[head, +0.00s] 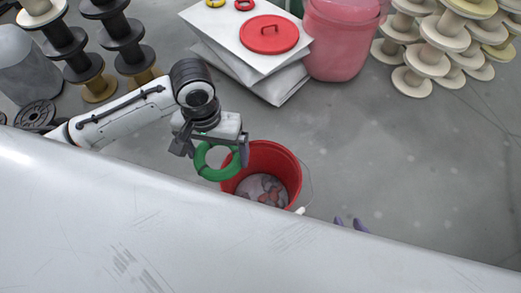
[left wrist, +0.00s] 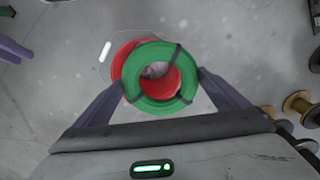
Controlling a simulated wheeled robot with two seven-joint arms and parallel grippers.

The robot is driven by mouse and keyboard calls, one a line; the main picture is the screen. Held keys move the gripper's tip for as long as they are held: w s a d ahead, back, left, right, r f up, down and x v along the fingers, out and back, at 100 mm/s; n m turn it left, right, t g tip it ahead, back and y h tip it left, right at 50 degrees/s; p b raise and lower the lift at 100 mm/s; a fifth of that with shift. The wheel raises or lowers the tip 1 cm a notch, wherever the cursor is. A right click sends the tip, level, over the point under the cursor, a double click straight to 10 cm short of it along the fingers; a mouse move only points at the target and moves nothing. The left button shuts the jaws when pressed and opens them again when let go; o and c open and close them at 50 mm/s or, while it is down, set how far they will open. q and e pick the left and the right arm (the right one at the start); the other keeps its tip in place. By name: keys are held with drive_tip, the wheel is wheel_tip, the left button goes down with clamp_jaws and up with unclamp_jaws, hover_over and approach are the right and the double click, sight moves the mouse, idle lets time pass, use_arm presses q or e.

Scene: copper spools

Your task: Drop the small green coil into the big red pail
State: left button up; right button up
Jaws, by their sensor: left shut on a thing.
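The small green coil (head: 207,172) is a ring with dark straps. My left gripper (head: 217,154) is shut on it, one finger on each side. In the left wrist view the coil (left wrist: 132,79) sits between the two fingertips (left wrist: 161,80). The big red pail (head: 288,165) stands open on the floor, with greyish and reddish contents inside. In the head view the coil overlaps the pail's left rim. In the left wrist view the coil covers much of the pail (left wrist: 119,62). My right gripper (head: 350,224) shows only two separated fingertips, with nothing between them.
White stacked bags or boxes (head: 272,88) hold a red lid (head: 269,34). A pink bucket (head: 340,45) stands behind. Dark spools (head: 65,40) are at upper left and cream spools (head: 430,45) at upper right. A large pale surface fills the front. The floor right of the pail is clear.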

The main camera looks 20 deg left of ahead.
use_arm(q)
drive_tip(key=w+d+f+n+b, duration=0.2)
drive_tip(key=w+f+b, duration=0.2)
drive_tip(key=f, duration=0.6)
drive_tip(key=w+d+f+n+b, duration=0.1)
drive_tip(key=w+f+n+b, duration=0.1)
drive_tip(key=f+b, duration=0.7)
drive_tip(key=w+d+f+n+b, duration=0.2)
drive_tip(key=w+f+b, duration=0.3)
drive_tip(key=f, duration=0.6)
drive_tip(key=shift+w+d+f+n+b, duration=0.3)
drive_tip(key=shift+w+f+n+b, duration=0.1)
drive_tip(key=shift+b, duration=0.5)
use_arm(e)
drive_tip(key=a+f+n+g+y, duration=0.1)
drive_tip(key=a+f, duration=0.4)
drive_tip(key=f, duration=0.7)
drive_tip(key=shift+w+f+g+y, duration=0.15)
drive_tip(key=shift+f+g+y, duration=0.25)
drive_tip(key=shift+g, duration=0.2)
use_arm(q)
drive_tip(key=shift+s, duration=0.1)
use_arm(e)
drive_tip(key=shift+a, duration=0.1)
use_arm(q)
drive_tip(key=o, duration=0.9)
